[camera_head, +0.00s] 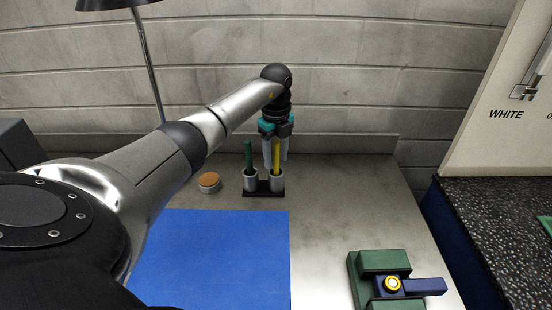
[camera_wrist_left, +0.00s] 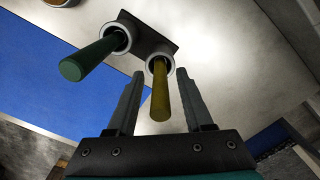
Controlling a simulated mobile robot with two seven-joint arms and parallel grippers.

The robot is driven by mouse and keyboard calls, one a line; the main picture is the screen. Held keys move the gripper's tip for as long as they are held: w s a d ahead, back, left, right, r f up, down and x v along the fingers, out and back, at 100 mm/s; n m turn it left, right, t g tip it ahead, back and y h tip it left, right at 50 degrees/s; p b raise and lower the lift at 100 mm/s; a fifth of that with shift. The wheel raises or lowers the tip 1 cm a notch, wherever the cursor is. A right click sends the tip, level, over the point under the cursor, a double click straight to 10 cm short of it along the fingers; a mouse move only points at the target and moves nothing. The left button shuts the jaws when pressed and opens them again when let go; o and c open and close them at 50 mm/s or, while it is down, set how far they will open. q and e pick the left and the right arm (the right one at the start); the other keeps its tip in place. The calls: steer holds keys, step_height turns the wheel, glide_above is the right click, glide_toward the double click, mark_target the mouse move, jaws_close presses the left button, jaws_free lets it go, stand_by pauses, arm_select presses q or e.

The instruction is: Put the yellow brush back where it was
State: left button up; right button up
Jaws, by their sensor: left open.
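The yellow brush (camera_head: 276,155) stands upright in the right cup (camera_head: 277,182) of a small dark two-cup holder (camera_head: 263,193) on the metal table. A green brush (camera_head: 248,154) stands in the left cup. My left gripper (camera_head: 275,160) is above the holder, pointing down, with its fingers open on either side of the yellow handle. In the left wrist view, the yellow brush (camera_wrist_left: 160,95) shows between the open fingers (camera_wrist_left: 160,76), with gaps at both sides. Its lower end is hidden inside the cup. My right gripper is not in view.
A round brown-topped container (camera_head: 209,181) is left of the holder. A blue mat (camera_head: 220,260) lies in front. A green fixture (camera_head: 384,262) with a blue lever and yellow-ringed button is at front right. A lamp (camera_head: 149,60) stands behind my arm. Table right of the holder is clear.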

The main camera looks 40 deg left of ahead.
arm_select(q)
step_height(320, 180, up, 11)
steer(key=shift+r, duration=0.1)
stand_by(0.5)
stand_by(1.2)
